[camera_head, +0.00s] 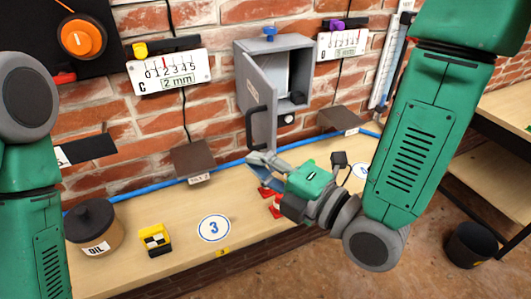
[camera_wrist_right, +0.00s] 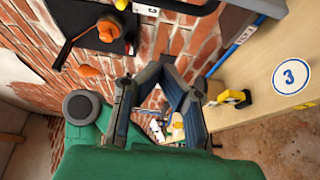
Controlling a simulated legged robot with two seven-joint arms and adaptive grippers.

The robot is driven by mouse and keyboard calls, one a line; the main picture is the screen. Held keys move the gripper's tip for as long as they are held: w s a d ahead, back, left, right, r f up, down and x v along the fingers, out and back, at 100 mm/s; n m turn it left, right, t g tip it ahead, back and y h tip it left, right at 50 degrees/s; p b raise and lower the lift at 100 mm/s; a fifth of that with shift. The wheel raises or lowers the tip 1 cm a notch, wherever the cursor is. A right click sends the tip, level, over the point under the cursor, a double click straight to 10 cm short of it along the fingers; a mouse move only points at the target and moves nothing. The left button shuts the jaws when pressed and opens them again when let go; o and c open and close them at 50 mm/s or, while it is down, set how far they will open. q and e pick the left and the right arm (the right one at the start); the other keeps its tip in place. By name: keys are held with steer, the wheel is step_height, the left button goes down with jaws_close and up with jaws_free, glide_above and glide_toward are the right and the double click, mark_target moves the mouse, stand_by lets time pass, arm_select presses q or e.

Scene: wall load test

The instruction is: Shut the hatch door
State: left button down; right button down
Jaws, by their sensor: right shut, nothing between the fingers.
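The grey hatch box (camera_head: 297,72) is mounted on the brick wall in the head view. Its hatch door (camera_head: 261,88) is hinged open and swung out toward me on the left side, with the dark interior showing. A black handle (camera_head: 256,126) is on the door's outer face. My right gripper (camera_head: 259,167) is just below the door and handle, above the bench, shut and empty. Its fingers (camera_wrist_right: 168,66) also show in the wrist view. I cannot tell whether it touches the door. My left arm shows at the left edge; its gripper is out of view.
A blue hose (camera_head: 140,190) runs along the wall. A gauge (camera_head: 168,73) hangs left of the hatch. A dark bin (camera_head: 470,245) stands on the floor.

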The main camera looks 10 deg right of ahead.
mark_target(248, 113)
steer(key=p+x, duration=0.2)
steer(key=x, duration=0.6)
steer(key=shift+w+d+p, duration=0.25)
steer(key=shift+d, duration=0.45)
steer(key=shift+w+d+p, duration=0.2)
steer(key=shift+d+p, duration=0.05)
steer(key=shift+d, duration=0.45)
steer(key=shift+w+d+p, duration=0.25)
steer(key=shift+d, duration=0.45)
steer(key=shift+a, duration=0.2)
